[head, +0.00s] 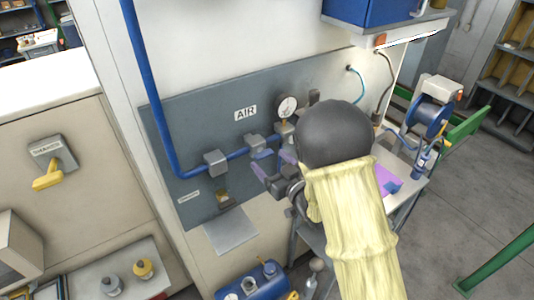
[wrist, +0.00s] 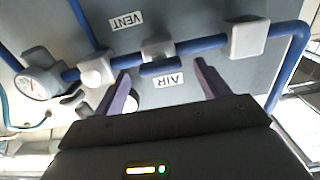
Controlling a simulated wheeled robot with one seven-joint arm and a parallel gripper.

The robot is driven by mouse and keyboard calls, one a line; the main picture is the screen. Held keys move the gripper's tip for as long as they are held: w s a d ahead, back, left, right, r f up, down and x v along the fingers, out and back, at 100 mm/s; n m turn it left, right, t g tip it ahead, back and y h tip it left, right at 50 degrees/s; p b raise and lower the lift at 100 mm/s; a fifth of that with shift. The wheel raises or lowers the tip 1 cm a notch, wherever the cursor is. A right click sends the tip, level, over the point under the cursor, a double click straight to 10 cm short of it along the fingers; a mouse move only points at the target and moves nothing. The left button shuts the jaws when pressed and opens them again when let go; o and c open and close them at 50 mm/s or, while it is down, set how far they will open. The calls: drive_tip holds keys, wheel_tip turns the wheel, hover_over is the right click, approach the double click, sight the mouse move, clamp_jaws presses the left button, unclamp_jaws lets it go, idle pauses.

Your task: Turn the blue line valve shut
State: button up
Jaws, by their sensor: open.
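The blue line is a blue pipe (head: 152,90) that runs down, then bends right along a grey panel. Its valve (head: 257,145) has a grey body below the AIR label, partly behind my gripper in the head view. In the wrist view, the valve body (wrist: 157,50) sits mid-pipe with a blue bar handle (wrist: 160,69) lying along the pipe. My gripper (head: 270,161) is open and empty before the panel. In the wrist view its purple fingers (wrist: 162,74) stand on either side of the handle. I cannot tell the remaining gap in depth.
A pressure gauge (head: 288,106) and a pipe bracket (head: 215,162) flank the valve. A small shelf (head: 230,231) juts out below. A yellow lever (head: 48,177) is on the left cabinet. A bench (head: 412,185) with a blue reel stands at right. A VENT label (wrist: 127,20) shows by the pipe.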

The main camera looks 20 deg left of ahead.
sight(263, 154)
drive_tip(key=shift+p+x, duration=0.3)
drive_tip(key=shift+x, duration=0.95)
drive_tip(key=c, duration=1)
